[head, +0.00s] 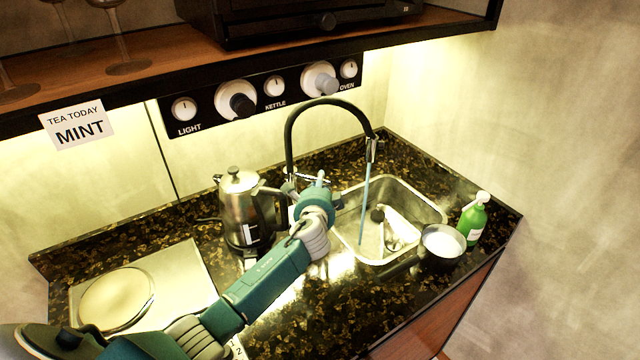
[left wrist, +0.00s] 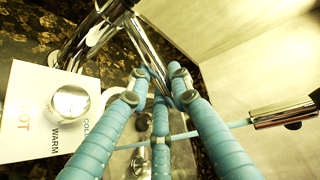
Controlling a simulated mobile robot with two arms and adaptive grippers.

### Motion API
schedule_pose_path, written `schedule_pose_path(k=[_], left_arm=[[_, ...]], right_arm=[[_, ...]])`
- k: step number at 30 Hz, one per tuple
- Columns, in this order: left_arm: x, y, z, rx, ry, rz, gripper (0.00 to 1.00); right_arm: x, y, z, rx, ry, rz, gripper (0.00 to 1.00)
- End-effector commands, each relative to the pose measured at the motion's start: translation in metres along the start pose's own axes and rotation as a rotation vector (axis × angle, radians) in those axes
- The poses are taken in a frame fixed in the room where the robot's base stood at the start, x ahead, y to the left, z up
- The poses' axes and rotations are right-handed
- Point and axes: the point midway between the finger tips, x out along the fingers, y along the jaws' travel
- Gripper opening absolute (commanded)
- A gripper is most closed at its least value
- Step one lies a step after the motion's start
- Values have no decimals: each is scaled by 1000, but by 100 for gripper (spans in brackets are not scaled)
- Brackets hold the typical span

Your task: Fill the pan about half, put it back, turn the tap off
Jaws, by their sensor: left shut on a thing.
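The tap (head: 330,104) has a black arched hose, and a thin stream of water (head: 364,205) runs from its nozzle into the sink (head: 436,213). The stream also crosses the left wrist view (left wrist: 205,133) below the chrome nozzle (left wrist: 285,113). The pan (head: 443,243) stands on the counter at the sink's front right corner, its dark handle pointing left. Its inside looks pale; I cannot tell the water level. My left gripper (head: 320,183) is at the tap's base. In the left wrist view its blue fingers (left wrist: 157,100) are shut on the chrome tap lever (left wrist: 166,52).
A metal kettle (head: 238,207) stands close left of my gripper. A green soap bottle (head: 473,219) is right of the pan. A hob with a round plate (head: 117,299) is at left. Loose items lie in the sink. A HOT/WARM/COLD card (left wrist: 30,135) is beside the tap.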

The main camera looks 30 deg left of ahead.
Motion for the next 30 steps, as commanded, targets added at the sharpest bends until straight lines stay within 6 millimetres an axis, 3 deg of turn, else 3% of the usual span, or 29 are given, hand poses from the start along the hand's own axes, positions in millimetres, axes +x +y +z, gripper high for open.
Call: schedule_pose_path(k=[12,25,26,27,29,30], left_arm=[[24,-2,-6,-56,-224,15,0],[24,-7,-4,-62,-263,21,0],[24,-7,-4,-62,-263,21,22],[24,-7,-4,-62,-263,21,30],[24,-7,-4,-62,-262,20,39],[24,-7,-4,-62,-262,20,39]], right_arm=[[60,-1,5,0,0,0,46],[62,-8,4,1,1,-8,46],[62,-9,4,1,1,-8,46],[62,-9,4,1,1,-8,46],[62,-9,4,1,1,-8,46],[62,-9,4,1,1,-8,46]])
